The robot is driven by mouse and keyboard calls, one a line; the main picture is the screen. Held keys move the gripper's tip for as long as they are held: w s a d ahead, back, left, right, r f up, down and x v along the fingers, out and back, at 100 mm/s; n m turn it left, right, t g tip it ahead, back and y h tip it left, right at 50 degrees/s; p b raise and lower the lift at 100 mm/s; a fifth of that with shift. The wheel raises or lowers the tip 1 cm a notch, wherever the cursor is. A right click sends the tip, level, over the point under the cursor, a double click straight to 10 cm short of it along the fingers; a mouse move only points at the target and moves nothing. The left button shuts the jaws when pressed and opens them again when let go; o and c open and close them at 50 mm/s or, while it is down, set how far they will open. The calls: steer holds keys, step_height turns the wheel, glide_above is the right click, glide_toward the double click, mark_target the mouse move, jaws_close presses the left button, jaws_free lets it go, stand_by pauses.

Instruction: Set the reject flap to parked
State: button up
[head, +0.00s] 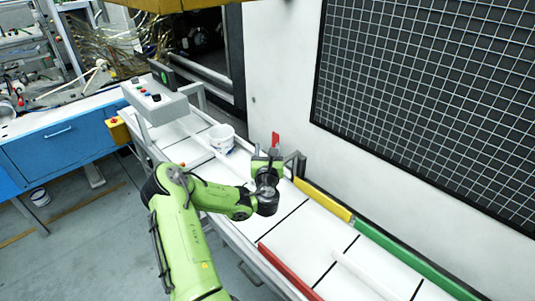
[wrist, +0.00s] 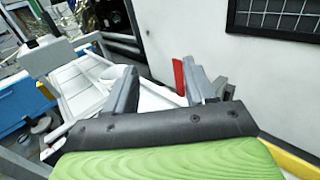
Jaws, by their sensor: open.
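An upright red piece (head: 276,139) stands at the back edge of the white conveyor, just beyond my gripper (head: 272,156). I cannot tell for sure whether it is the reject flap or its handle. In the wrist view the red piece (wrist: 179,77) shows between the two dark fingers of my gripper (wrist: 161,84), nearer the right finger. The fingers are spread apart and hold nothing. I cannot tell whether the right finger touches the red piece. Its lower part is hidden.
A white bucket (head: 222,138) stands on the conveyor left of my gripper. A grey control box (head: 158,102) stands at its far end. Yellow (head: 322,198) and green (head: 405,255) strips line the back edge, a red bar (head: 288,270) the front. A white wall (head: 285,85) rises behind.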

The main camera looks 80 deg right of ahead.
step_height(320, 180, up, 4)
steer(key=shift+r+p, duration=0.1)
steer(key=shift+p, duration=1.05)
steer(key=shift+f, duration=0.2)
